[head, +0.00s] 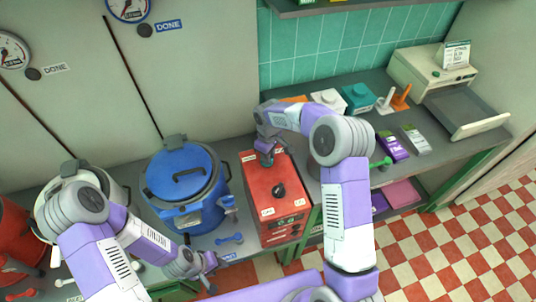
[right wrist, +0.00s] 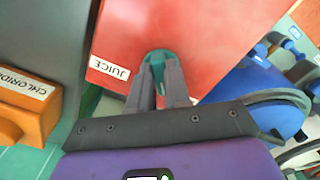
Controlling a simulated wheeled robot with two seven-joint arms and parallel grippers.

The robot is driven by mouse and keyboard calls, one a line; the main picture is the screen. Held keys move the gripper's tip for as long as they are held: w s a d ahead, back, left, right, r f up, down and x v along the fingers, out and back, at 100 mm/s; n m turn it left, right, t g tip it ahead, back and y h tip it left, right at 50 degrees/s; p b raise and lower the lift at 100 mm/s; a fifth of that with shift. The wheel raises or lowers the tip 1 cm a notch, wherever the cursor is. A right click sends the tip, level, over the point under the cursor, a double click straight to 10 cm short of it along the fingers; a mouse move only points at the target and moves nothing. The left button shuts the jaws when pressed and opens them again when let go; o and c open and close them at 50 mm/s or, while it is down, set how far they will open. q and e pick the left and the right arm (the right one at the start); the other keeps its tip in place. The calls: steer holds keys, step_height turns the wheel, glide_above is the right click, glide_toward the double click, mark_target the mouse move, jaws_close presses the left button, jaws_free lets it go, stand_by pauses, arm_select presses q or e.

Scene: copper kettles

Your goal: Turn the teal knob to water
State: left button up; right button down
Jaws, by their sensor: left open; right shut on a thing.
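The red box (head: 270,225) stands on the counter with a black knob (head: 278,190) and small white labels on its top. In the right wrist view the teal knob (right wrist: 158,56) sits on the red face (right wrist: 205,50), beside a label reading JUICE (right wrist: 108,68). My right gripper (head: 266,156) is at the far end of the box top; in the right wrist view its fingers (right wrist: 160,75) are shut on the teal knob. The knob's pointing direction is hidden by the fingers. My left gripper (head: 207,263) is open and empty at the counter's front, left of the red box.
A blue pot (head: 183,180) stands left of the red box, with a blue handled tool (head: 229,239) in front. Orange (head: 293,99), white (head: 327,99) and teal (head: 359,98) boxes stand behind to the right. A cream machine (head: 425,68) is at the back right.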

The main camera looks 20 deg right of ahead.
steer(key=shift+n, duration=0.5)
steer(key=c, duration=1.1)
jaws_free()
step_height(320, 180, up, 8)
steer(key=shift+f+p, duration=0.15)
steer(key=shift+p, duration=0.25)
